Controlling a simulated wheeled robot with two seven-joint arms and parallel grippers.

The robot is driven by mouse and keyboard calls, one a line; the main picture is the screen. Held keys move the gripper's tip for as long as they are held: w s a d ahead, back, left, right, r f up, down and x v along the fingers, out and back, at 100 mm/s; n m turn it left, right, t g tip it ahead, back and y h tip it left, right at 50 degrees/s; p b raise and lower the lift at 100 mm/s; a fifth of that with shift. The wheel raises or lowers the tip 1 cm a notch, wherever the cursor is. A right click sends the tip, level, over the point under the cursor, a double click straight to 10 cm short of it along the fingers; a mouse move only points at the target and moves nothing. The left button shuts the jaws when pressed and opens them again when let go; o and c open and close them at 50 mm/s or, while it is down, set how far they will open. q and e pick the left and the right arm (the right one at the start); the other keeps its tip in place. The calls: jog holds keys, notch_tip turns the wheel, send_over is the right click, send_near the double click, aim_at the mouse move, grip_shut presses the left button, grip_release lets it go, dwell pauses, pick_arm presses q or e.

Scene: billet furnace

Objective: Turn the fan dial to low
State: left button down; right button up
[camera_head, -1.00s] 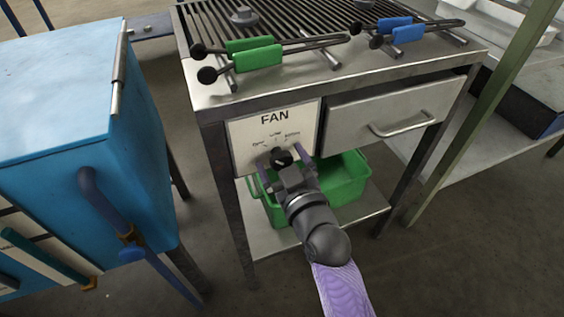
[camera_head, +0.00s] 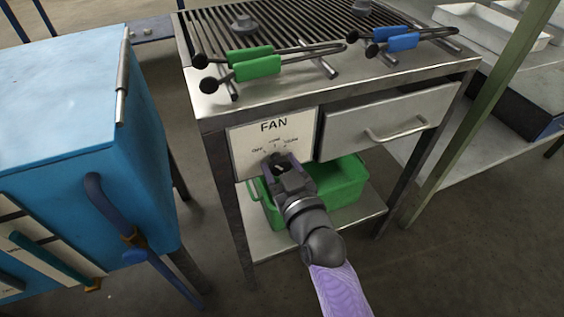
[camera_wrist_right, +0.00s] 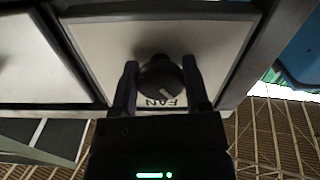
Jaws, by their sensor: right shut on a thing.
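The white fan panel (camera_head: 243,140) sits on the front of the steel grill stand, with "FAN" and three small labels in an arc around its dial. The round black dial (camera_head: 276,158) is partly hidden by my right gripper (camera_head: 279,165). My right gripper is shut on the dial, one finger on each side. In the right wrist view the panel appears upside down, and the dial (camera_wrist_right: 160,74) sits between the fingers, with a pale pointer mark on its face. I cannot tell exactly which label the pointer lines up with. My left gripper is not in view.
A drawer with a handle (camera_head: 401,129) is right of the panel. A green bin (camera_head: 346,185) stands on the shelf below. Green-handled tongs (camera_head: 257,68) and blue-handled tongs (camera_head: 398,42) lie on the grill. A blue cabinet (camera_head: 65,105) stands at left.

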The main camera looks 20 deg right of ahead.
jog(key=shift+r+m+p, duration=0.25)
jog(key=shift+m+p, duration=0.8)
jog(key=shift+m, duration=0.15)
jog(key=shift+a+m+p, duration=0.1)
jog(key=shift+m+p, duration=0.6)
jog(key=shift+m, duration=0.5)
jog(key=shift+f+m+p, duration=0.15)
jog(key=shift+m+p, duration=0.25)
jog(key=shift+m, duration=0.5)
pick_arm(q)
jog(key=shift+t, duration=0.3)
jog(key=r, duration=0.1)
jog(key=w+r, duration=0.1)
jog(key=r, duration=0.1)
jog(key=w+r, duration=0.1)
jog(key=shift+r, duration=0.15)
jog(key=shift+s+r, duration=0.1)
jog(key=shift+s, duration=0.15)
pick_arm(e)
jog(key=shift+m, duration=0.3)
